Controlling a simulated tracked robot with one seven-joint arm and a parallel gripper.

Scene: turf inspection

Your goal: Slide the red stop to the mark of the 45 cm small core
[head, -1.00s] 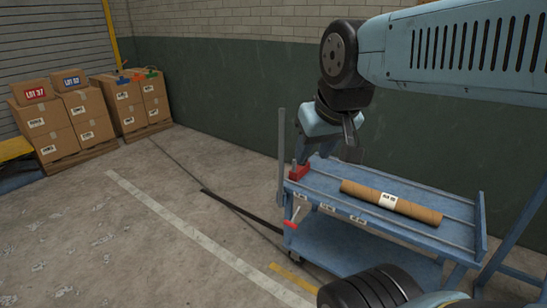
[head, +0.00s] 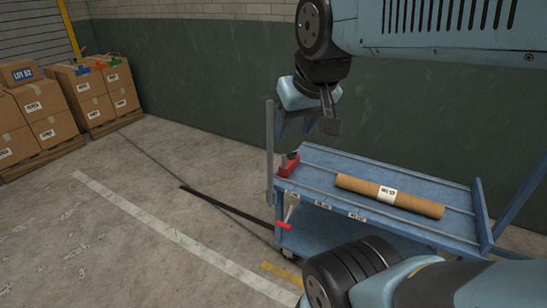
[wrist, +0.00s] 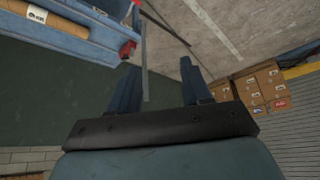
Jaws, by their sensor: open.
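The red stop (head: 288,165) sits at the left end of the blue cart's top (head: 318,157), by a rail. Small pale labels (head: 323,206) line the cart's front edge; their text is too small to read, so I cannot tell which is the 45 cm small core. A brown core tube (head: 352,184) with a white label lies on the cart to the right. My gripper (head: 294,122) is open and empty, above the stop and apart from it. In the wrist view the stop (wrist: 127,48) shows beyond one of the open gripper's fingers (wrist: 157,85).
A grey upright post (head: 270,150) stands at the cart's left end. A red-tipped lever (head: 283,226) hangs on its front corner. Stacked boxes (head: 95,95) stand at the far left. A green wall (head: 200,85) is behind the cart.

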